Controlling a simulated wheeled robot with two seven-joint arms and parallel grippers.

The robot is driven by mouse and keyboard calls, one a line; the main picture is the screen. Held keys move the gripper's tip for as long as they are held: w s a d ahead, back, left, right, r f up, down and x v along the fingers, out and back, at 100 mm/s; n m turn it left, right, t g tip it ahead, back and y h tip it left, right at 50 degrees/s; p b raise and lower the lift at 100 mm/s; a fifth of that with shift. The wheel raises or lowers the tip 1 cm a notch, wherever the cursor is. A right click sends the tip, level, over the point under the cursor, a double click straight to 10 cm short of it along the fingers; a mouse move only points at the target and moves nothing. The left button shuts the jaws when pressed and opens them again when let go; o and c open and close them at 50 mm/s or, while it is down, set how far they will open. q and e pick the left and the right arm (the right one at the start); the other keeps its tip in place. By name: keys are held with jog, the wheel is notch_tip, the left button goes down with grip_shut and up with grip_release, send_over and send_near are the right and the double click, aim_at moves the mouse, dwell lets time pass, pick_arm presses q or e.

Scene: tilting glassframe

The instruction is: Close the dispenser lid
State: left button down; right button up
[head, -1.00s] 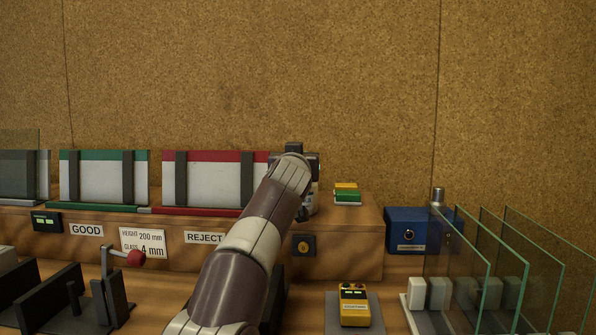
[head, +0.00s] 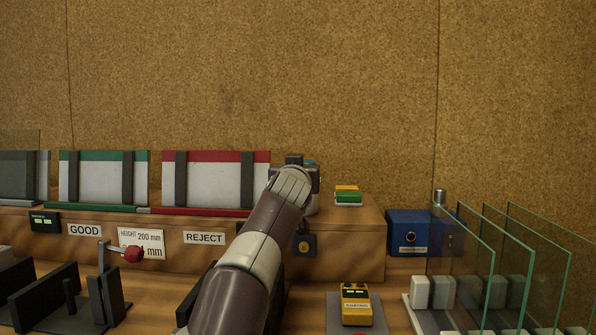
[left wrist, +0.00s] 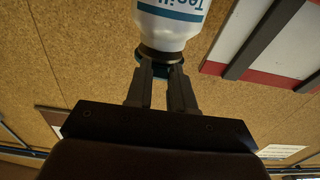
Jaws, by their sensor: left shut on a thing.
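The dispenser (left wrist: 172,22) is a white bottle with a teal label, upside down in the left wrist view. Its dark neck and the teal lid (left wrist: 176,70) are at my left gripper (left wrist: 160,72), whose two fingers are shut on the lid area. The fingers hide part of it, and I cannot tell how far the lid is closed. In the head view my left gripper (head: 294,164) is at the top of the dispenser (head: 313,205), on the raised wooden shelf. The arm hides most of the bottle. My right gripper is not in view.
A red-topped reject rack (head: 215,182) stands just left of the dispenser. A yellow and green block stack (head: 348,195) and a blue box (head: 407,232) are to the right. Glass panes (head: 505,270) stand at the front right. A yellow control unit (head: 355,305) lies in front.

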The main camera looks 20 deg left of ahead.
pick_arm(q)
jog(key=shift+w+f, duration=0.3)
jog(key=shift+f, duration=0.5)
jog(key=c, duration=1.1)
grip_release()
jog(key=shift+o, duration=0.7)
jog(key=shift+w+a, duration=0.1)
jog(key=shift+w, duration=0.1)
jog(key=shift+s+r+b, duration=0.15)
jog(key=shift+s+b, duration=0.3)
jog(key=shift+s, duration=0.15)
jog(key=b+v, duration=0.4)
jog(key=v, duration=0.8)
jog(key=shift+b, duration=0.35)
